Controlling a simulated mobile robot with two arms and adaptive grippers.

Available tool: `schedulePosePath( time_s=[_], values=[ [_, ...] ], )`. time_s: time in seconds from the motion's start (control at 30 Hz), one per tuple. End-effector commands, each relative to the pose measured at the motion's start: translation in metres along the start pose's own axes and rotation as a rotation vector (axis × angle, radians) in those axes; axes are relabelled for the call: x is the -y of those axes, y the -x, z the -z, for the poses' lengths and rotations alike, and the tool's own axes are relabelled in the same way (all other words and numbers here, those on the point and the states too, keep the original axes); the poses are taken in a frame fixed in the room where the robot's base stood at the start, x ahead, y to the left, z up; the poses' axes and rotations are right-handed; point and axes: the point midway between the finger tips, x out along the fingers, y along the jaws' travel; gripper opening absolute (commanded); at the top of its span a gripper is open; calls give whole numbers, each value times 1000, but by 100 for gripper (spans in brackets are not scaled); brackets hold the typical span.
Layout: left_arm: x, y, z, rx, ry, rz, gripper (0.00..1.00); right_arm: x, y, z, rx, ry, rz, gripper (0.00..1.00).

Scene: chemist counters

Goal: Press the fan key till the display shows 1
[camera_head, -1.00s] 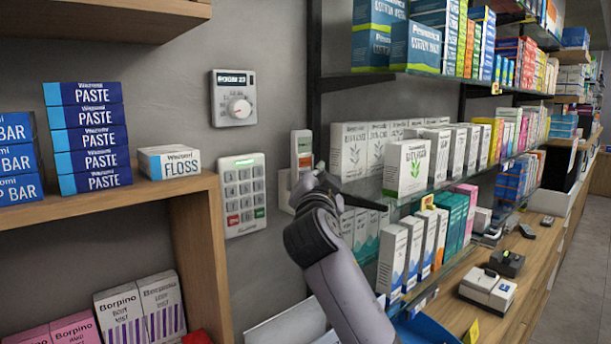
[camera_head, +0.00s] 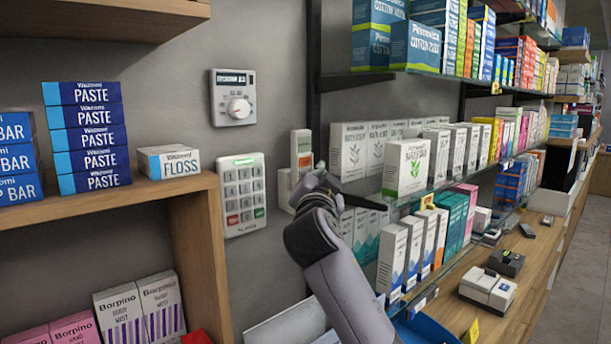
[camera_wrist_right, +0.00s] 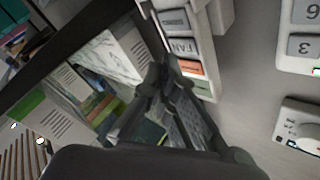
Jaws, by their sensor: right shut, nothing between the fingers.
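A slim white remote (camera_head: 302,152) with an orange key sits upright in a white wall holder (camera_head: 285,188) beside the shelf post. In the right wrist view the remote (camera_wrist_right: 205,82) shows a grey FAN key (camera_wrist_right: 181,47), with another grey key and an orange key beside it. The remote's display cannot be read. My right gripper (camera_head: 328,176) is shut and empty, just right of the remote's lower part. In the right wrist view its fingertips (camera_wrist_right: 160,76) are beside the FAN key, seemingly apart from it. My left gripper is not in view.
A keypad (camera_head: 243,194) and a dial thermostat (camera_head: 233,97) are on the wall left of the remote. White boxes (camera_head: 406,167) stand on glass shelves close to the right of my gripper. A wooden shelf (camera_head: 190,183) is at left.

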Motion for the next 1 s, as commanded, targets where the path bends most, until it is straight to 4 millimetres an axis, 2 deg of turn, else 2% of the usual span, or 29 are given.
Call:
schedulePosePath(
  time_s=[1.0],
  values=[
    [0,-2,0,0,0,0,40,5,-6,-4,0,0,0,0]
  ],
)
